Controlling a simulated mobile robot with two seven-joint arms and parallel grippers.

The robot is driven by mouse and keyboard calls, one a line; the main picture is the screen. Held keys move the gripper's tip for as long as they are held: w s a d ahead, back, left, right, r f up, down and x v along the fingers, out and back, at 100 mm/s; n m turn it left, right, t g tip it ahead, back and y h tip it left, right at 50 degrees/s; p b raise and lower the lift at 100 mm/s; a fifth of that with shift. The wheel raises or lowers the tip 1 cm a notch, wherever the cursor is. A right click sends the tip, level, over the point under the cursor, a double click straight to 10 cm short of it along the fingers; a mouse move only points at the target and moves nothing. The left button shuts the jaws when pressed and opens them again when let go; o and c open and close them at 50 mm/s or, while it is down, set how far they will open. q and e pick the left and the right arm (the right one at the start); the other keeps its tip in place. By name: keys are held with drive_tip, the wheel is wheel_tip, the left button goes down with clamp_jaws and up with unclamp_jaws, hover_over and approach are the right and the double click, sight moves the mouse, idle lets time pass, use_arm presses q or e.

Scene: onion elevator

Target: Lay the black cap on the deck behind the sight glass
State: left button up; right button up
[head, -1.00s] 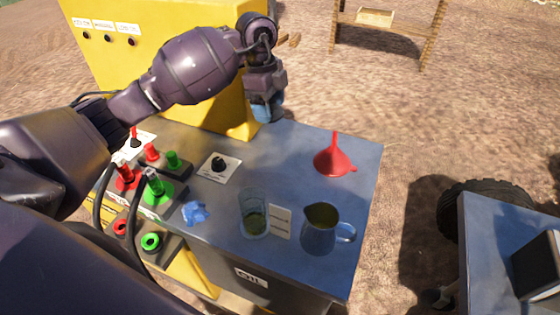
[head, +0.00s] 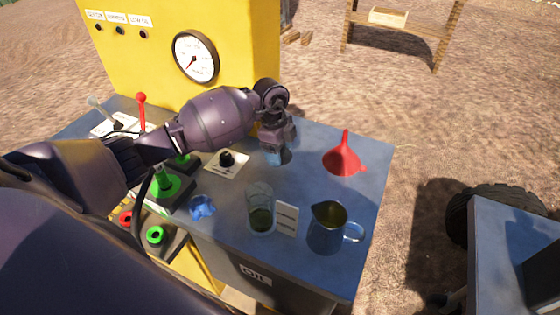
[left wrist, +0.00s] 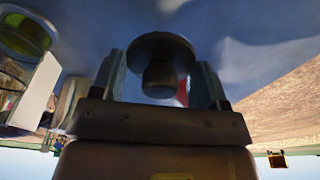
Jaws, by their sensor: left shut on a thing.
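My left gripper (head: 275,155) is low over the blue deck (head: 308,188), behind the sight glass (head: 261,210). In the left wrist view, the black cap (left wrist: 160,60), a dark round disc with a narrower stub, sits between the two fingers, and the gripper is shut on it. In the head view the fingers hide the cap. A dark patch lies beside the fingertips; I cannot tell if it is shadow. I cannot tell whether the cap touches the deck. The sight glass is upright with greenish liquid low inside. My right gripper is not in view.
A red funnel (head: 343,158) stands to the right and a metal jug (head: 328,228) at front right. A black knob on a white plate (head: 227,162) and a blue crumpled rag (head: 202,206) are to the left. The yellow panel with a gauge (head: 196,57) rises behind.

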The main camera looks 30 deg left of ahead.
use_arm(q)
wheel_tip(320, 180, down, 4)
drive_tip(key=shift+r, duration=0.1)
drive_tip(key=shift+f+b, duration=0.25)
drive_tip(key=shift+b, duration=0.05)
drive_tip(key=shift+f, duration=0.1)
drive_tip(key=o, duration=1)
drive_tip(key=shift+r, duration=0.35)
drive_tip(key=r, duration=0.3)
drive_tip(key=a+r, duration=0.1)
drive_tip(key=r, duration=0.3)
drive_tip(key=r+p, duration=0.1)
drive_tip(key=r, duration=0.3)
drive_tip(key=shift+a+r, duration=0.2)
drive_tip(key=shift+a, duration=0.2)
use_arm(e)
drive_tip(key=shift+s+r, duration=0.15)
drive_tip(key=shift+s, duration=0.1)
